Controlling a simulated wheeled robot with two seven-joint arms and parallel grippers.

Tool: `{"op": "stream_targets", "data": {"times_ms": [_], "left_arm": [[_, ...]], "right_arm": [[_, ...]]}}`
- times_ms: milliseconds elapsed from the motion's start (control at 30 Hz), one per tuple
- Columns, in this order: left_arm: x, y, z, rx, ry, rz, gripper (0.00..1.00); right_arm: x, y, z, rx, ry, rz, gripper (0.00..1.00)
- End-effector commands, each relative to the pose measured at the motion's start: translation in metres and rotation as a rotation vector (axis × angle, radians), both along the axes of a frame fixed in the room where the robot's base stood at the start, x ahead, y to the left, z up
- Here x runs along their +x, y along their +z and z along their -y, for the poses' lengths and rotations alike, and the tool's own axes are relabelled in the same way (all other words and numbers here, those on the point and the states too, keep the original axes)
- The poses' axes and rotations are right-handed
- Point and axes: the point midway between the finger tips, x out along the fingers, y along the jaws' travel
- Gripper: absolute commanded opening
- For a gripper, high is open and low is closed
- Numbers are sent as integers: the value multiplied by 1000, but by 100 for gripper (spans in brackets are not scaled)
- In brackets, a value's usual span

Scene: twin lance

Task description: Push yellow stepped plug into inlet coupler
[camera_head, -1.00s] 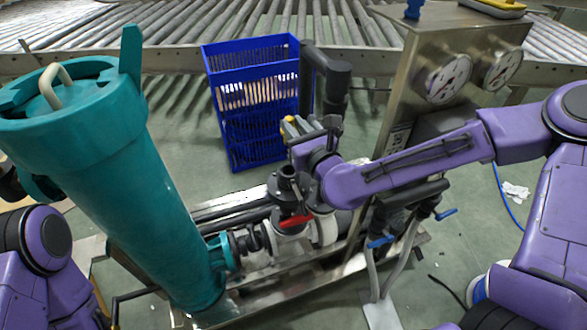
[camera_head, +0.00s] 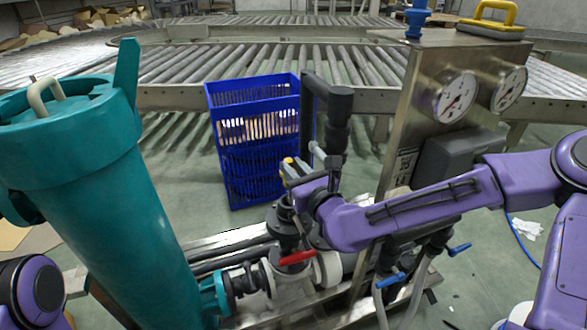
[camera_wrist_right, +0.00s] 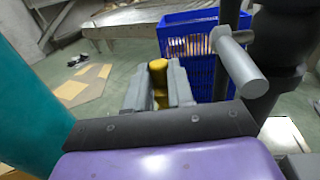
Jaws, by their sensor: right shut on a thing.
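My right gripper (camera_head: 290,165) is shut on the yellow stepped plug (camera_wrist_right: 158,80), which stands between the two grey fingers in the right wrist view. Only the plug's yellow end shows in the head view (camera_head: 288,161); the rest is hidden by the fingers. The gripper is just left of the upright black pipe. A grey cylindrical stub (camera_wrist_right: 238,60) sticks out beside the gripper, to the right of the plug and apart from it. I cannot tell for sure whether this stub is the inlet coupler. My left gripper is out of view.
A large teal filter housing (camera_head: 110,190) stands at the left. A blue crate (camera_head: 255,95) is behind the gripper. A black pipe (camera_head: 338,105), a red-handled valve (camera_head: 297,258) and a steel gauge cabinet (camera_head: 425,70) are close by. A roller conveyor (camera_head: 200,65) runs behind.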

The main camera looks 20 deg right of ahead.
Motion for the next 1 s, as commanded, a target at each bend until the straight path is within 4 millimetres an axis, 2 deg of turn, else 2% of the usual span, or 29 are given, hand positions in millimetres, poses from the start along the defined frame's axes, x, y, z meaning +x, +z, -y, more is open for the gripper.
{"op": "stream_targets", "data": {"times_ms": [33,300,1000], "left_arm": [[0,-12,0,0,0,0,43],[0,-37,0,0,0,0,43],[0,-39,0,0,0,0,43]], "right_arm": [[0,-12,0,1,0,0,0],[0,-40,0,1,0,0,0],[0,-40,0,1,-1,1,0]]}}
